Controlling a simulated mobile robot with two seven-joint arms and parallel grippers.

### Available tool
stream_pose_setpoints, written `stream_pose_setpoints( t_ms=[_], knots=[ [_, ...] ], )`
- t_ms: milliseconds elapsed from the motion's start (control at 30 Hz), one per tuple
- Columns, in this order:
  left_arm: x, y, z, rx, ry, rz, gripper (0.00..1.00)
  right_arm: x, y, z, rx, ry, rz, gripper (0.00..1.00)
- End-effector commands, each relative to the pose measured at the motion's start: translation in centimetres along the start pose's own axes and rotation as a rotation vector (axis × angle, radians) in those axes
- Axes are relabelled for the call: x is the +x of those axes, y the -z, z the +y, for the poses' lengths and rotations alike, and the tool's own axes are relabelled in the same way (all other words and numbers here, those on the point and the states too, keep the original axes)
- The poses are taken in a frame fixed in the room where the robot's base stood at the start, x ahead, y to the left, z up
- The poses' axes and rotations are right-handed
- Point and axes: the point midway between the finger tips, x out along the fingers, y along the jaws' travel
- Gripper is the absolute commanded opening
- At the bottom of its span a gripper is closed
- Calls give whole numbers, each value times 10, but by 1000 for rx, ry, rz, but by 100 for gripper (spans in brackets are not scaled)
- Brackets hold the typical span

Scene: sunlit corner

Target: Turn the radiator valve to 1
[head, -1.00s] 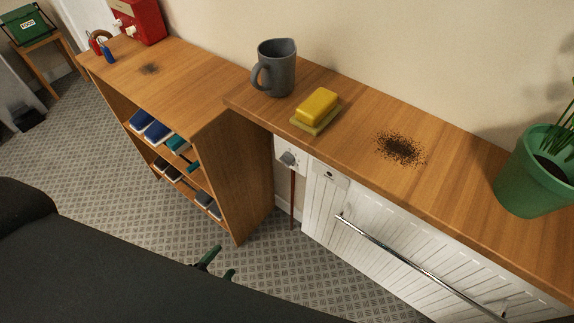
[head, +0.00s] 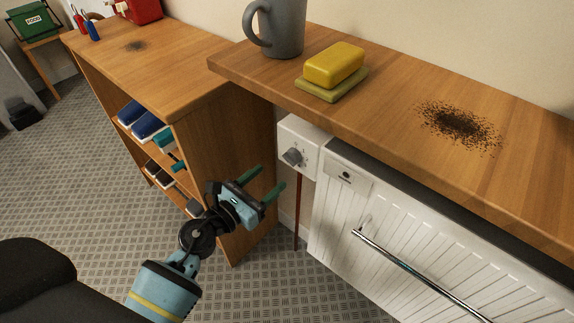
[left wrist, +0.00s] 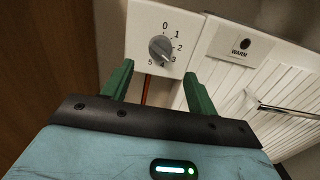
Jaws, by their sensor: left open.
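The radiator valve is a grey knob (head: 293,156) on a white box (head: 300,136) under the wooden shelf's left end. In the left wrist view the knob (left wrist: 160,48) sits in a dial marked 0 to 5. Its ridge slants down to the right, seemingly toward 3 or 4; I cannot tell exactly. My left gripper (head: 270,179) is open and empty, below and left of the knob. In the left wrist view its green fingers (left wrist: 159,80) stand apart, with the knob beyond and between them, apparently untouched. My right gripper is not in view.
The white radiator (head: 400,240) with a chrome rail (head: 420,274) is right of the valve. A brown pipe (head: 298,212) runs below it. The shelf (head: 395,105) overhangs, holding a mug (head: 283,25) and yellow soap (head: 334,65). A bookcase (head: 215,150) stands left.

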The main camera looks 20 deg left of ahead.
Motion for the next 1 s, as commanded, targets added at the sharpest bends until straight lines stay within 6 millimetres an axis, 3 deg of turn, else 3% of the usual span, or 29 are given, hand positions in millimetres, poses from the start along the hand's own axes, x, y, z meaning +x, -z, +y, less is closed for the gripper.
stream_pose_setpoints(
  t_ms=[167, 600, 1000],
  knots=[
    [13, -1, 0, -5, -1, -3, 58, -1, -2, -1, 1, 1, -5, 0],
    [70, 0, 0, -6, -2, -2, 58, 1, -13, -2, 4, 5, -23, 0],
    [77, 0, 0, -6, -1, -2, 58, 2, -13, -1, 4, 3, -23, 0]
  ],
)
